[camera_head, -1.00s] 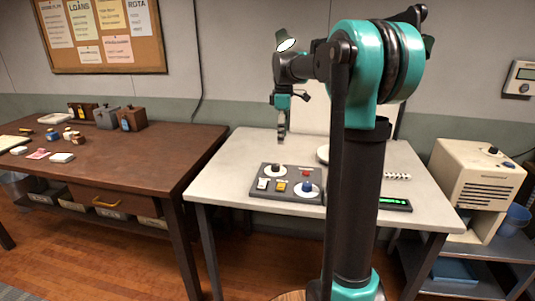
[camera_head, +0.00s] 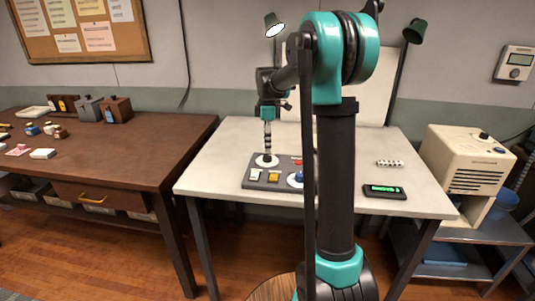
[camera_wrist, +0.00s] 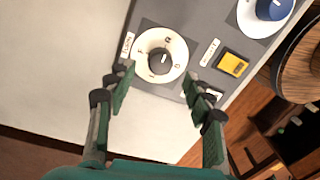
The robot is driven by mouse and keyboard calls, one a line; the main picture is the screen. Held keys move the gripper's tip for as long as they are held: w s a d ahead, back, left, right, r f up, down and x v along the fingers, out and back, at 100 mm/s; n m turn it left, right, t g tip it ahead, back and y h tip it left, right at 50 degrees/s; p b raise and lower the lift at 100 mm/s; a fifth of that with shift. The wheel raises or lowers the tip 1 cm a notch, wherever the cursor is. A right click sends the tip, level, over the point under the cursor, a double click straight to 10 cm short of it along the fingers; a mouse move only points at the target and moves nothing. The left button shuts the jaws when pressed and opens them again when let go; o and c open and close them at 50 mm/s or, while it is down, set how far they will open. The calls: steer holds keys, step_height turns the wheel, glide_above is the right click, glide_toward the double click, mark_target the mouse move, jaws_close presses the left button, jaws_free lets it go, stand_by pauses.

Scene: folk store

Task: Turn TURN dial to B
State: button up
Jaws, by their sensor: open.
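A grey control panel (camera_head: 250,184) lies on the white table. In the wrist view, a black dial (camera_wrist: 161,61) sits on a white disc with small letters around it, and a small label stands at its left. The dial's pale mark seems to point up, but the letters are too small to read surely. My gripper (camera_wrist: 158,78) is open, its fingers either side of the disc's lower part, with the dial between and slightly beyond the tips. In the head view my gripper (camera_head: 267,151) points down over the panel's left dial. Contact cannot be told.
A blue dial (camera_wrist: 272,8) and a yellow button (camera_wrist: 232,64) are on the same panel, close to the right. A green-lit display (camera_head: 384,191) and a white ridged item (camera_head: 390,163) lie on the white table (camera_head: 225,150). A brown table (camera_head: 130,150) stands left.

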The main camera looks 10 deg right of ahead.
mark_target(268, 155)
steer(key=shift+s+f, duration=0.15)
steer(key=shift+f, duration=2.25)
steer(key=c, duration=1.2)
